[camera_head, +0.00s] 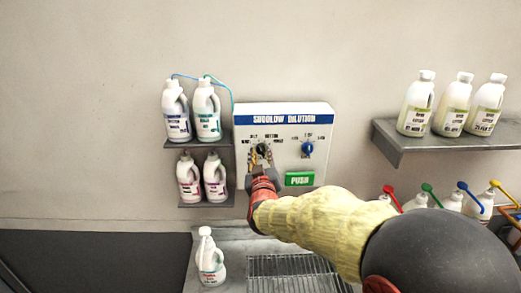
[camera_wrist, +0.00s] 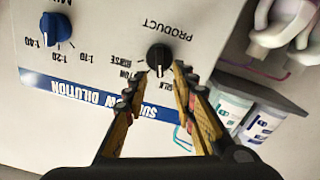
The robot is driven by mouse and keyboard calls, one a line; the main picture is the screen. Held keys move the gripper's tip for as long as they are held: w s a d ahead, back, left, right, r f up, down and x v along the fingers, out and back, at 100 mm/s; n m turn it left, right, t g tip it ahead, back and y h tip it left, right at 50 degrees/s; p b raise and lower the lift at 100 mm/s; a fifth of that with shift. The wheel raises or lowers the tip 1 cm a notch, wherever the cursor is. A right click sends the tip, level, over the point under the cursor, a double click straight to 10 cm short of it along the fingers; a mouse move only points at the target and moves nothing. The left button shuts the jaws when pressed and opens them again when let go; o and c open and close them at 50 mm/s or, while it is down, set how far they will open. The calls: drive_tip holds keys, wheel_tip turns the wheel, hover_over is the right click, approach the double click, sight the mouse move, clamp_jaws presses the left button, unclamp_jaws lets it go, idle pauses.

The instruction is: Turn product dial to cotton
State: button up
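The black product dial (camera_head: 261,149) is on the left half of the white dilution panel (camera_head: 242,178) on the wall. In the wrist view the panel is upside down, and the dial (camera_wrist: 159,54) lies just beyond and between my fingertips. A small pale mark on the dial points toward the arc of labels, roughly between the partly hidden "...TON" label (camera_wrist: 135,76) and the "SILK" label. I cannot tell its exact setting. My gripper (camera_head: 261,161) is open, its two fingers (camera_wrist: 164,72) straddling the dial's front with visible gaps; contact is not clear.
A blue dial (camera_head: 307,149) and a green PUSH button (camera_head: 299,179) are on the panel's right. White bottles stand on two shelves (camera_head: 205,201) close left. A bottle (camera_head: 210,260) stands below by a metal grate (camera_head: 290,266). A right shelf (camera_head: 440,147) holds bottles.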

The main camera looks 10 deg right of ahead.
sight(262, 150)
drive_tip(key=shift+w+d, duration=0.2)
drive_tip(key=shift+w, duration=0.95)
drive_tip(key=shift+c, duration=1)
clamp_jaws()
